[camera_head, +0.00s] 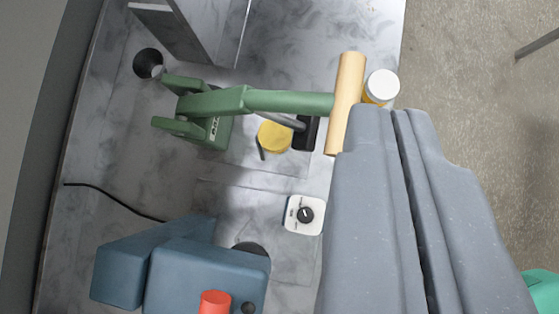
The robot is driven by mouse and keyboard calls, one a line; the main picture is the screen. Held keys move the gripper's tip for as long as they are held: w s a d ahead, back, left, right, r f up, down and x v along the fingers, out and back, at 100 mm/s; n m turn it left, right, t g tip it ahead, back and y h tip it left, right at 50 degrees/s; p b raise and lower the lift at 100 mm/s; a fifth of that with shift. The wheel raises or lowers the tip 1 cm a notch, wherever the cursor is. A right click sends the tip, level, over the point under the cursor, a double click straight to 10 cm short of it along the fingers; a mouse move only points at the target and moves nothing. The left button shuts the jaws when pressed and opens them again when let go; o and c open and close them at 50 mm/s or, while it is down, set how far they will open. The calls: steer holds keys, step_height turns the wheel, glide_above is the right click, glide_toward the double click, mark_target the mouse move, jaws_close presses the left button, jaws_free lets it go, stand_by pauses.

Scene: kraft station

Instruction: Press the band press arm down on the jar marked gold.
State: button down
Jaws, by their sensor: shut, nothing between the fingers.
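The green band press (205,110) stands on the grey marbled worktop, its arm (288,101) reaching right to a wooden crossbar handle (348,90). A black block (306,134) hangs on a rod beside the arm. A round gold-yellow top (274,137), possibly the gold jar's lid, shows just below the arm, left of the black block; I cannot tell whether they touch. My gripper (391,111) is shut and empty, its tips close to the handle's lower right side in the picture. Contact with the handle is unclear.
A white-lidded jar (382,85) stands just beyond my fingertips, right of the handle. A white dial box (304,215) and a blue machine with a red button (214,302) are below. A black cup (148,63) is upper left. The worktop's edge is at right.

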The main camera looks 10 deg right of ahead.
steer(key=shift+s+a+f+h, duration=0.2)
steer(key=shift+a+f, duration=0.1)
steer(key=shift+a, duration=0.15)
steer(key=shift+s+a+f+h, duration=0.1)
steer(key=shift+s+a+f, duration=0.15)
steer(key=shift+a, duration=0.2)
steer(key=shift+w, duration=0.1)
steer(key=p, duration=0.3)
glide_above(347, 88)
steer(key=s+a, duration=0.2)
steer(key=a, duration=0.1)
steer(key=f, duration=0.6)
steer(key=shift+d+f, duration=0.25)
steer(key=shift+f, duration=0.05)
steer(key=f, duration=0.2)
steer(key=shift+d+f, duration=0.2)
steer(key=shift+f, duration=0.2)
steer(key=shift+d+f+p, duration=0.1)
steer(key=shift+f+p, duration=0.2)
steer(key=shift+f, duration=0.45)
